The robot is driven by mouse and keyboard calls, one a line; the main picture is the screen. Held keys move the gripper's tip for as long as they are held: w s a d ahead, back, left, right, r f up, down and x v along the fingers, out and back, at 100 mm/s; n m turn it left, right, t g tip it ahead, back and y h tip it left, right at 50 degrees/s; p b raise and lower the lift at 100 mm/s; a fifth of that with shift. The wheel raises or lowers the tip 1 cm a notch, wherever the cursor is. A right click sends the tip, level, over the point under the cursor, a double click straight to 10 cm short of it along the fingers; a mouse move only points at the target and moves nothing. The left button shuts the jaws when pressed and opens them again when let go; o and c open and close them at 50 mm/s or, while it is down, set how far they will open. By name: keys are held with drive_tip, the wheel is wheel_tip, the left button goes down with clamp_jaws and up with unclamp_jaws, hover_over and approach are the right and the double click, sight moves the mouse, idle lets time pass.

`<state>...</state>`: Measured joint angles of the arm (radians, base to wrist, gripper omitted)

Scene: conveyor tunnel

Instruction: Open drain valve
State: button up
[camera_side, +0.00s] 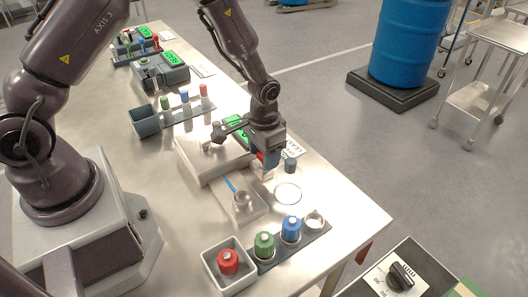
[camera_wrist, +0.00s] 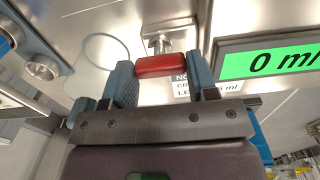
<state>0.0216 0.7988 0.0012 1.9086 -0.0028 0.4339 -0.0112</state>
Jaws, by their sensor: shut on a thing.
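The drain valve shows in the wrist view as a red handle (camera_wrist: 165,66) on a metal stem (camera_wrist: 168,40). The handle lies crosswise between the two blue-grey fingers of my gripper (camera_wrist: 162,78), which is shut on it. In the side view my gripper (camera_side: 268,160) is low at the right end of a pale instrument block (camera_side: 205,160), and it hides most of the handle. A green display (camera_wrist: 270,60) right of the handle in the wrist view reads 0 ml. A printed label (camera_wrist: 195,82) is partly hidden behind the handle and finger.
A clear round ring (camera_side: 288,192) lies near the gripper. A rack (camera_side: 268,265) with green and blue capped items is at the front, beside a white bin (camera_side: 212,272) holding a red one. A grey bin (camera_side: 144,122) stands behind.

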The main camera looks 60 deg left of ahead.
sight(261, 157)
idle(0.4)
drive_tip(key=o, duration=0.9)
drive_tip(key=shift+o, duration=0.2)
wheel_tip(261, 157, up, 13)
drive_tip(key=s+r+t, duration=0.5)
drive_tip(key=s+r, duration=1.1)
drive_tip(key=s, duration=0.2)
drive_tip(key=shift+s+a+r, duration=0.3)
drive_tip(key=shift+s+a, duration=0.1)
